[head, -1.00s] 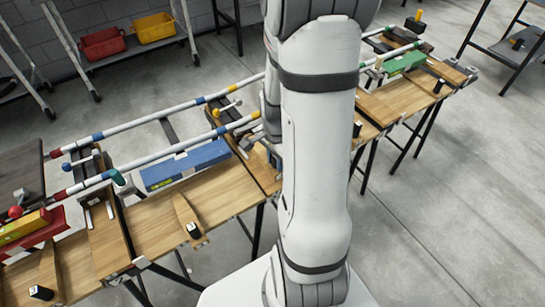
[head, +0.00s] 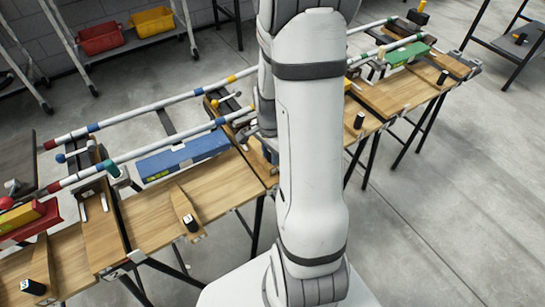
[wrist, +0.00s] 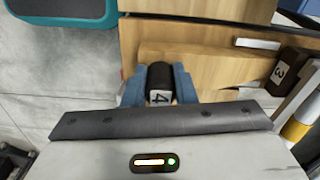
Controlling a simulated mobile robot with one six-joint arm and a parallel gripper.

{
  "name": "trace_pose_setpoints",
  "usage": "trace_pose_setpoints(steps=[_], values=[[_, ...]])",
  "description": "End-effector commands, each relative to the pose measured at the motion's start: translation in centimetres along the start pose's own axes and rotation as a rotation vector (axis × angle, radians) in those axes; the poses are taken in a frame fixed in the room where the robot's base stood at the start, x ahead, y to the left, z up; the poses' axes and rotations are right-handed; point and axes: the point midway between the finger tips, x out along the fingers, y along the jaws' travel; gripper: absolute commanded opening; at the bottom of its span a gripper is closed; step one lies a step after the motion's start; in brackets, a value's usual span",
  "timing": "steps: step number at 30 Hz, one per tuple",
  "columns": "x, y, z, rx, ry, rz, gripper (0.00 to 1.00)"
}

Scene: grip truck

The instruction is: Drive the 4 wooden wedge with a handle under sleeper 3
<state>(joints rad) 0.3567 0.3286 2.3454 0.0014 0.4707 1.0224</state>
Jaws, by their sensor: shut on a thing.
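In the wrist view, my gripper (wrist: 160,95) has its blue fingers on both sides of a black handle with a white label 4, the handle of the 4 wedge (wrist: 160,76). My gripper is shut on this handle. To the right, a dark brown block end with a label 3, seemingly sleeper 3 (wrist: 285,68), lies beside the wooden boards. In the head view, my arm hides my gripper and the held wedge.
In the head view, other black-handled wedges (head: 188,212) lie along the wooden trestle tops (head: 150,222). Striped rails (head: 160,151) run above a blue block (head: 183,157). In the wrist view, a white and yellow bar (wrist: 298,124) is at the right.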

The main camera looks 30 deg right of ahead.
Motion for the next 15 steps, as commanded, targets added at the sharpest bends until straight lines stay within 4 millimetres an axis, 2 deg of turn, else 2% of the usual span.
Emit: trace_pose_setpoints(steps=[15], values=[[-0.1,-4.0,-0.7,-0.001,0.005,-0.010,0.00]])
